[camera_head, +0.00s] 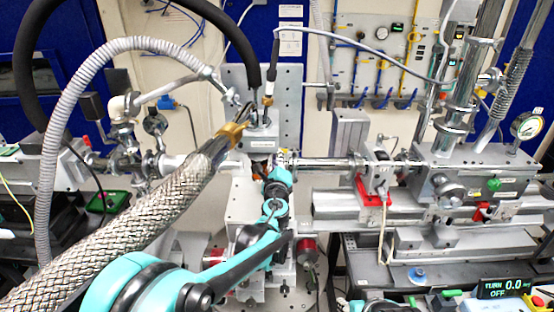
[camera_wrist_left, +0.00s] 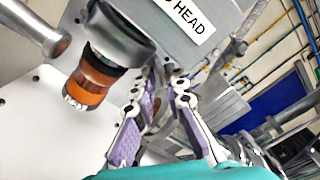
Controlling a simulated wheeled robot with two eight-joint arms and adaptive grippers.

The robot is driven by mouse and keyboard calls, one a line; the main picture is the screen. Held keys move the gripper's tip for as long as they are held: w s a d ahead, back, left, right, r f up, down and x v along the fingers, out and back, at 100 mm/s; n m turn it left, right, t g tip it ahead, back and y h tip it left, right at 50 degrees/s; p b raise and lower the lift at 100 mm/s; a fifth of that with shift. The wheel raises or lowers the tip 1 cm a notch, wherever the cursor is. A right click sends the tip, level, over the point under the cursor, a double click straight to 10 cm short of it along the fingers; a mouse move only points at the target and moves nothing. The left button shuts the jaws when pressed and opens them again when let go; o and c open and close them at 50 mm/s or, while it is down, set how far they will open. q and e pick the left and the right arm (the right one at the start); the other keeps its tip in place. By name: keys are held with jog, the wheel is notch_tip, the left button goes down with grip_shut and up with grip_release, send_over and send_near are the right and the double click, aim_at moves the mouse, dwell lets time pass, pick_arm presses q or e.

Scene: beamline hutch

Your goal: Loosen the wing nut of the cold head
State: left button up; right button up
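The cold head (camera_head: 262,138) is a grey metal box on an upright plate, with a braided hose running to it. In the left wrist view the cold head (camera_wrist_left: 215,12) fills the top and bears a label ending in "HEAD". My left gripper (camera_head: 270,166) is just below it. In the left wrist view my left gripper (camera_wrist_left: 164,76) has two purple-padded fingers, apart, with their tips close under the box. A small grey part shows near the tips; I cannot make out the wing nut or whether the fingers touch it. My right gripper is out of view.
An orange-brown cylinder (camera_wrist_left: 90,85) hangs beside the fingers under the cold head. The braided hose (camera_head: 150,205) crosses above my left arm. A beam pipe (camera_head: 325,164) runs right to a chamber (camera_head: 470,165). A display (camera_head: 504,288) reads "TURN 0.0" and "OFF".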

pick_arm(q)
jog(key=shift+c, duration=0.4)
grip_shut()
jog(key=shift+n, duration=0.3)
jog(key=n+b, duration=0.1)
jog(key=n, duration=2.1)
jog(key=shift+r+b, duration=0.1)
jog(key=shift+b, duration=0.2)
jog(key=shift+n, duration=0.3)
